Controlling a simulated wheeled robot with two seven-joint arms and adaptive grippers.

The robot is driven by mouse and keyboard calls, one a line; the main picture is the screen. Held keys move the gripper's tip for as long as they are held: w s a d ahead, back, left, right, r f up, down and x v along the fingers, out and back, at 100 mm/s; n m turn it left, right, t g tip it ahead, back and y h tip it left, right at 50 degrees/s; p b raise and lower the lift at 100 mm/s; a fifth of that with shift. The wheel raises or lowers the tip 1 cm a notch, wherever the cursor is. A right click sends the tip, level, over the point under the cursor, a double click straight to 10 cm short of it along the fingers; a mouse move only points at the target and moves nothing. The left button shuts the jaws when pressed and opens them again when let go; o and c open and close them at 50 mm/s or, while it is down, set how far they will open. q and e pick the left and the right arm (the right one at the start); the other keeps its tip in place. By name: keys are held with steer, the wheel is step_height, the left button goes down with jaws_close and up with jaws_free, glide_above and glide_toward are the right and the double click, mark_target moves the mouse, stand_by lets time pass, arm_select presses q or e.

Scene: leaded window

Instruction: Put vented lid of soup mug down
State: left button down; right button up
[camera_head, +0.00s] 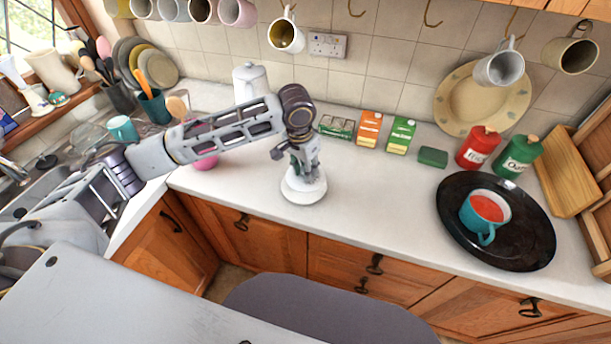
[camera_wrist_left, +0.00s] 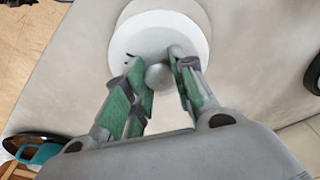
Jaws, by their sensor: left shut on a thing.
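The vented lid (camera_head: 303,187) is a round white disc at the counter's front edge, below my left gripper (camera_head: 306,172). In the left wrist view the lid (camera_wrist_left: 190,30) shows a round knob and small dark vent marks. The green-padded fingers of my left gripper (camera_wrist_left: 165,75) are shut on the knob. The lid looks to be at or just above the counter; I cannot tell if it touches. The soup mug (camera_head: 484,215), teal with red soup inside, stands open on a round black tray (camera_head: 512,255) at the right. My right gripper is not in view.
The white counter (camera_head: 370,190) is clear between the lid and the tray. Orange and green boxes (camera_head: 369,129), a green block (camera_head: 432,157) and red and green canisters (camera_head: 477,149) stand along the back. A pink item (camera_head: 205,161) is partly behind my left arm.

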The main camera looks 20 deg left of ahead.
mark_target(302, 178)
arm_select(q)
steer(key=shift+f, duration=1.8)
steer(key=shift+f+p, duration=0.35)
steer(key=shift+f, duration=0.05)
steer(key=c, duration=1.2)
jaws_free()
steer(key=shift+r, duration=0.1)
steer(key=shift+r+b, duration=0.35)
steer(key=shift+r, duration=0.1)
steer(key=r, duration=0.4)
steer(key=s+r, duration=0.1)
steer(key=r, duration=0.6)
steer(key=shift+s+a+r, duration=0.3)
steer(key=shift+a+r, duration=0.05)
steer(key=shift+f, duration=0.1)
